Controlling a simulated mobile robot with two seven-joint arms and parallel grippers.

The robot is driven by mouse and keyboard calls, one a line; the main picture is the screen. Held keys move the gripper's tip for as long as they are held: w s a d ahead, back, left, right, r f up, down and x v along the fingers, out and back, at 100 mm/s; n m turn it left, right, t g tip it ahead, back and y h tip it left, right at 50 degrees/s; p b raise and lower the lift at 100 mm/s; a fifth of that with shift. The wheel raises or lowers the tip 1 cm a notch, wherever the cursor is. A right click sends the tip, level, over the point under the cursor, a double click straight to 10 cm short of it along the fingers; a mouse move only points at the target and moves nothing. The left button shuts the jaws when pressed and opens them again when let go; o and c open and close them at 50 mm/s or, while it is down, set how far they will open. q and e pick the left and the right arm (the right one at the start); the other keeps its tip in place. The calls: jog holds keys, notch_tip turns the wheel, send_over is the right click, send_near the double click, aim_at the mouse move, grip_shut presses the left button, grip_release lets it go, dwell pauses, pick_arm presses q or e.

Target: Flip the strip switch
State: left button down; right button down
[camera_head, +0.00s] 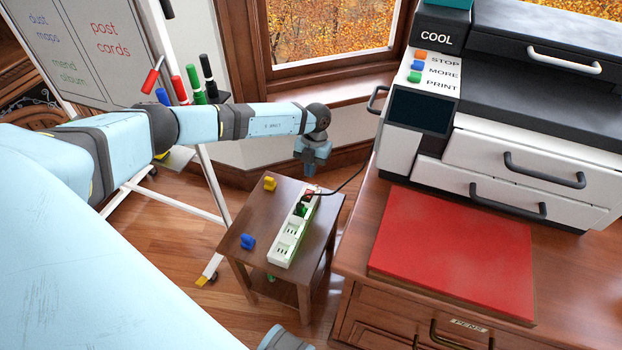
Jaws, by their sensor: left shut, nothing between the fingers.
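A white power strip (292,236) lies on a small brown wooden side table (262,218), running from the front middle to the back right. A red switch (309,194) sits at its far end, next to a dark cord. A green piece (301,210) shows beside it on the strip. My left gripper (311,172) points down just above the switch end, shut and empty. Whether its fingertips touch the switch, I cannot tell. Which way the switch is tilted is too small to tell.
A yellow piece (270,183) and a blue piece (248,241) lie on the side table. A large printer (480,150) and a red board (458,250) are on the wooden desk (345,262) at right. A whiteboard (82,45) on a white frame stands at left.

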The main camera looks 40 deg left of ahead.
pick_arm(q)
notch_tip(320, 180, up, 5)
jog(key=w+a, duration=0.1)
jog(key=w, duration=0.1)
jog(key=shift+w+r+p, duration=0.15)
jog(key=shift+w+p, duration=0.15)
jog(key=shift+w, duration=0.05)
